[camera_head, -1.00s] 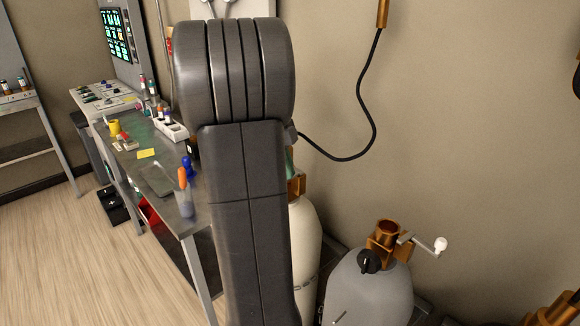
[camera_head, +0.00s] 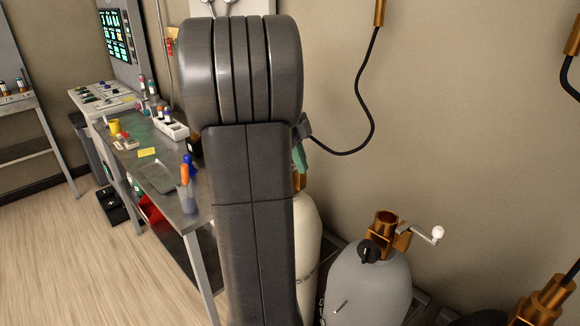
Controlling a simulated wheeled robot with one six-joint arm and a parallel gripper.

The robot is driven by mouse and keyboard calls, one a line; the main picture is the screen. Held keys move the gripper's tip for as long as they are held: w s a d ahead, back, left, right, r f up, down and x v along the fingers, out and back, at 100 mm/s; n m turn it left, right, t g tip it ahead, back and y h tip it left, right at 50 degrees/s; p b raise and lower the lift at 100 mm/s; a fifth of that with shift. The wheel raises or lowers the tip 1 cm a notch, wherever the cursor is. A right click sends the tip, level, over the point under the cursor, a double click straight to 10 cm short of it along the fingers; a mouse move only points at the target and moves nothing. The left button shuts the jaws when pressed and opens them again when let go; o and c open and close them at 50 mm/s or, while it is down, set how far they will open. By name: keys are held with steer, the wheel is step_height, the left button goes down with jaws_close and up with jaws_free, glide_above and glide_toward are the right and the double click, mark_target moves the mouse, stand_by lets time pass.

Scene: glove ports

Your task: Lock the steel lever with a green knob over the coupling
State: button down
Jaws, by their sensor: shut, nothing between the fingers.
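My dark arm stands in the middle of the view and hides much behind it. I cannot make out a steel lever with a green knob; that area is largely covered by my arm. A black hose (camera_head: 372,100) runs down from the wall to behind the same spot.
A grey cylinder (camera_head: 368,287) at right carries an open brass coupling (camera_head: 385,223), a black knob (camera_head: 369,251) and a steel lever with a white knob (camera_head: 438,233). Another brass coupling (camera_head: 545,303) with a hose is at bottom right. A steel bench (camera_head: 190,221) stands left.

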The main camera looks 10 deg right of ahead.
steer(key=w+v, duration=0.1)
steer(key=v, duration=0.7)
steer(key=shift+w, duration=0.15)
steer(key=shift+r, duration=0.1)
steer(key=d+f+n+t, duration=0.3)
steer(key=d+f+n, duration=0.3)
steer(key=f+n, duration=0.3)
steer(key=shift+d+f+n+t+p, duration=0.25)
steer(key=shift+d+n+t+p, duration=0.1)
steer(key=shift+n, duration=0.85)
steer(key=shift+w, duration=0.1)
steer(key=shift+a, duration=0.1)
